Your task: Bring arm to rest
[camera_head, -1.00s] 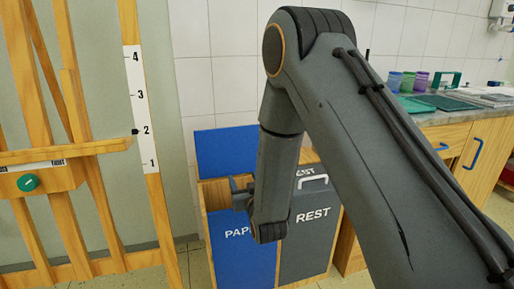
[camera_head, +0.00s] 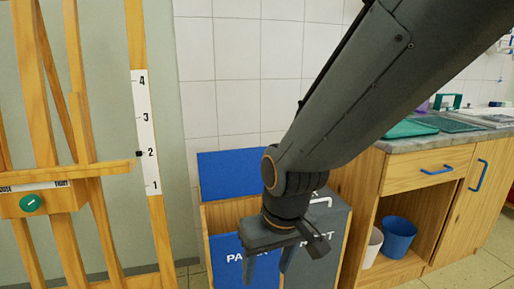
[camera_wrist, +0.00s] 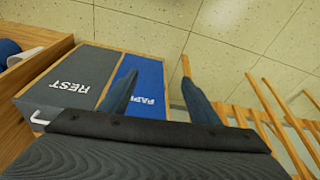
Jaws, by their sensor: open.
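My gripper (camera_head: 268,264) hangs in front of the two-part waste bin, with its fingers pointing down. It is open, and nothing shows between the fingers. In the wrist view my gripper (camera_wrist: 157,85) shows two blue-grey fingers spread apart over the bin and the floor. My arm comes in from the upper right in the head view and covers part of the bin. The blue PAPER compartment (camera_head: 226,262) has its blue lid (camera_head: 228,174) raised. The grey REST compartment (camera_wrist: 68,85) has its lid closed.
A wooden easel (camera_head: 150,225) with a number scale stands at the left. At the right is a wooden counter (camera_head: 428,175) with green trays (camera_head: 410,128) on top. A blue bucket (camera_head: 399,238) and a white bucket (camera_head: 373,246) stand in its open shelf. Tiled floor (camera_wrist: 245,35) is clear before the bin.

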